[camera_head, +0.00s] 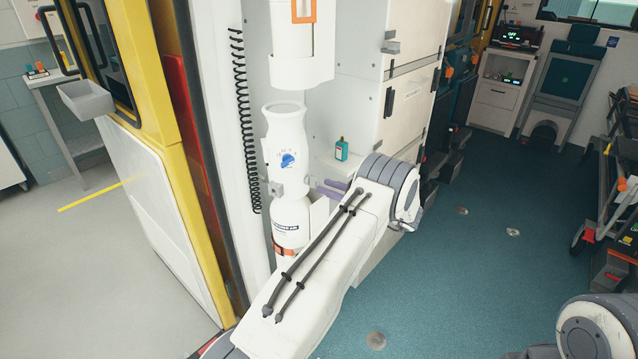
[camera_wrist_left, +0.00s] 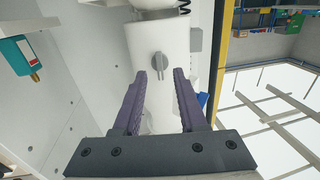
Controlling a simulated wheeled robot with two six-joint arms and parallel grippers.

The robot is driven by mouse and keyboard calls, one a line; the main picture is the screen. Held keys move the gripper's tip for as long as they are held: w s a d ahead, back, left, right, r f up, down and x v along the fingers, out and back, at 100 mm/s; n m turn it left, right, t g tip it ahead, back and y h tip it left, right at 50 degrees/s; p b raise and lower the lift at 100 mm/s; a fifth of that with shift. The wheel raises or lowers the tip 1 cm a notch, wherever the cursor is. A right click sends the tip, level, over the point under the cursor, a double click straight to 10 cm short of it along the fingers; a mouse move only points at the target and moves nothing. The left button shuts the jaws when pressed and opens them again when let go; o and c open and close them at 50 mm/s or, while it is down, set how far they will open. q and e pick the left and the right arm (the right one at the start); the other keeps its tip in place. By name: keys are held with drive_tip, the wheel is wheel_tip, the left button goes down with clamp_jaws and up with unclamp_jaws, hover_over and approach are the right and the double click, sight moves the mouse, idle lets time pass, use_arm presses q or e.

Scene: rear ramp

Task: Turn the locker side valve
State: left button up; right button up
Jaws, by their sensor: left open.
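The valve (camera_wrist_left: 158,66) is a small grey knob with a raised grip bar on the side of a white cylinder (camera_wrist_left: 135,42) in the left wrist view. My left gripper (camera_wrist_left: 160,74) has purple fingers, spread apart and empty. In that view the knob appears between and just beyond the fingertips; I see no contact. My right gripper is not in view.
A teal bottle (camera_head: 341,149) stands on a ledge behind my left gripper; it also shows in the left wrist view (camera_wrist_left: 18,58). White locker fronts (camera_head: 405,100) rise behind. A yellow-edged door (camera_head: 172,150) stands at left.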

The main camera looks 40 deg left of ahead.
use_arm(q)
drive_tip(key=d, duration=0.6)
drive_tip(key=shift+w+d+b, duration=0.25)
drive_tip(key=shift+w+b, duration=0.05)
drive_tip(key=shift+w+r, duration=0.1)
drive_tip(key=shift+r, duration=0.05)
